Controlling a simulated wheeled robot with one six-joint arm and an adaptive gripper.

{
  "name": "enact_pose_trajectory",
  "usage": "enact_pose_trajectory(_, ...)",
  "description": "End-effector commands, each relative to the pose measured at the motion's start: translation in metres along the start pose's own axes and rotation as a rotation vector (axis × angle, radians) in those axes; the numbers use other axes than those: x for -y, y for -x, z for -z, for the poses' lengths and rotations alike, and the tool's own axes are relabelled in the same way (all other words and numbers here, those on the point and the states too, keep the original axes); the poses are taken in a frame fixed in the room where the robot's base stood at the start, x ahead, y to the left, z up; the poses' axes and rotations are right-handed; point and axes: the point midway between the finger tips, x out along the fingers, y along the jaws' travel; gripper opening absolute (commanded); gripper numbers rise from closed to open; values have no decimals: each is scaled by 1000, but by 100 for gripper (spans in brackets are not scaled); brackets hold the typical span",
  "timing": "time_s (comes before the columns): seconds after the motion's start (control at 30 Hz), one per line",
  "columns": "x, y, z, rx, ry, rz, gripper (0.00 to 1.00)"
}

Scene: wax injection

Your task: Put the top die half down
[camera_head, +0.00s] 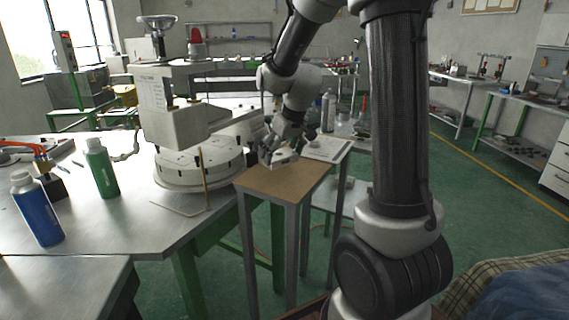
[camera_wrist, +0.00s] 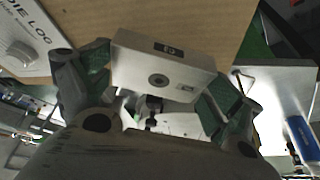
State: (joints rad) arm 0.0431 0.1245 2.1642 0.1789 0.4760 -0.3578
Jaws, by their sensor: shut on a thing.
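The top die half (camera_wrist: 160,76) is a silvery metal block with a round hole and a small dark marked label on its face. In the wrist view it sits between the two fingers of my gripper (camera_wrist: 155,85), which is shut on it. In the head view my gripper (camera_head: 277,152) holds the pale block (camera_head: 284,158) over the far part of a small brown-topped stand (camera_head: 285,181). The brown top also shows beyond the block in the wrist view (camera_wrist: 205,22). I cannot tell whether the block touches the top.
A paper headed "DIE LOG" (camera_wrist: 28,38) lies beside the brown top. The wax machine's round base (camera_head: 200,170) stands close on the left, with a thin upright rod (camera_head: 205,178). Green (camera_head: 101,168) and blue (camera_head: 36,209) bottles stand further left. The front of the brown top is clear.

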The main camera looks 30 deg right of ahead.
Motion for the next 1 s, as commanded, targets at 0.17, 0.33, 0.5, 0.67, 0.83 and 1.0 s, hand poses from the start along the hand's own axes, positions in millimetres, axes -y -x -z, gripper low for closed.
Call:
enact_pose_trajectory(0.17, 0, -14, -5, -1, -1, -1, 59)
enact_pose_trajectory(0.33, 0, -38, -15, 1, -1, 0, 59)
enact_pose_trajectory(0.5, 0, -41, -16, -4, 0, -1, 59)
enact_pose_trajectory(0.67, 0, -42, -17, -3, 0, -1, 59)
enact_pose_trajectory(0.83, 0, -44, -18, -2, 0, -1, 100)
enact_pose_trajectory(1.0, 0, -44, -18, -2, 0, -1, 100)
